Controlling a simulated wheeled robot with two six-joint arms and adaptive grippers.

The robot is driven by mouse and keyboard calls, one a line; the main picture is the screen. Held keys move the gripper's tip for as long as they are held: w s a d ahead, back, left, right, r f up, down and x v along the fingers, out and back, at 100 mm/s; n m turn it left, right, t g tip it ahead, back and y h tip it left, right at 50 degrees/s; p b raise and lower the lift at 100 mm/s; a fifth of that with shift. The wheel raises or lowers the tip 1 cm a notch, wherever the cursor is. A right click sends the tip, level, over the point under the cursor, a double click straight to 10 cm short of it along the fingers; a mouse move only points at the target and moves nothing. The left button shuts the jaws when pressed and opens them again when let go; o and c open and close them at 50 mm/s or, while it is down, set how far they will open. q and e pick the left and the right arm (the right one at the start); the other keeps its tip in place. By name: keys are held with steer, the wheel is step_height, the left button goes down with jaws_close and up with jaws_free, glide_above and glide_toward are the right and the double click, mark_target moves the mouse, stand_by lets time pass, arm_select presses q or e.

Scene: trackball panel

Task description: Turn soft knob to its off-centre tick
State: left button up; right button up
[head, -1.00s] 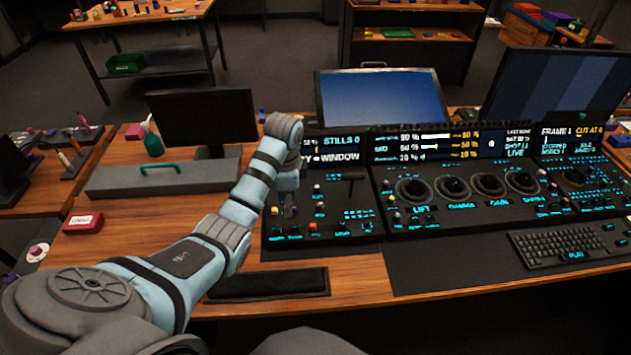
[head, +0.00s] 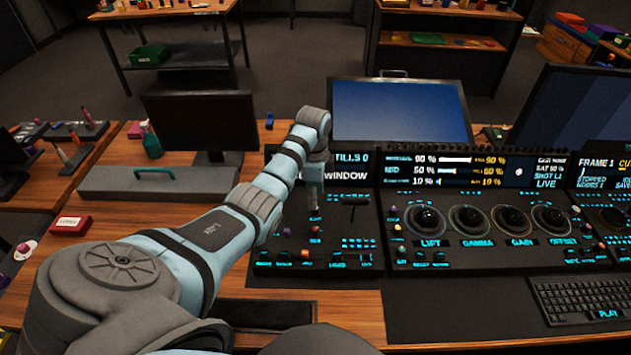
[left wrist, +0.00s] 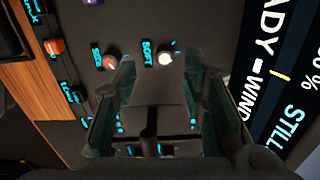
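In the left wrist view, the soft knob (left wrist: 165,58) is a small pale round knob on the dark panel, beside the blue label SOFT. A small light mark shows near its upper right rim; where the knob points is too small to tell. My left gripper (left wrist: 158,74) is open, its two dark fingers spread with the knob in the gap near their tips. I cannot tell whether they touch it. In the head view my left gripper (head: 314,205) points down over the left panel section and seems to hide the knob. My right gripper is out of view.
A reddish knob (left wrist: 110,62) sits close beside the left finger, and an orange button (left wrist: 54,46) lies farther left. Trackballs (head: 425,219) and a keyboard (head: 585,300) are to the right. A blue monitor (head: 400,110) stands behind the panel.

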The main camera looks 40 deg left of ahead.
arm_select(q)
steer(key=f, duration=0.2)
steer(key=w+f+b, duration=0.1)
steer(key=f, duration=0.2)
steer(key=shift+f, duration=0.3)
steer(key=shift+w+f, duration=0.1)
steer(key=shift+s, duration=0.2)
steer(key=shift+r, duration=0.2)
steer(key=shift+c, duration=1.1)
jaws_close()
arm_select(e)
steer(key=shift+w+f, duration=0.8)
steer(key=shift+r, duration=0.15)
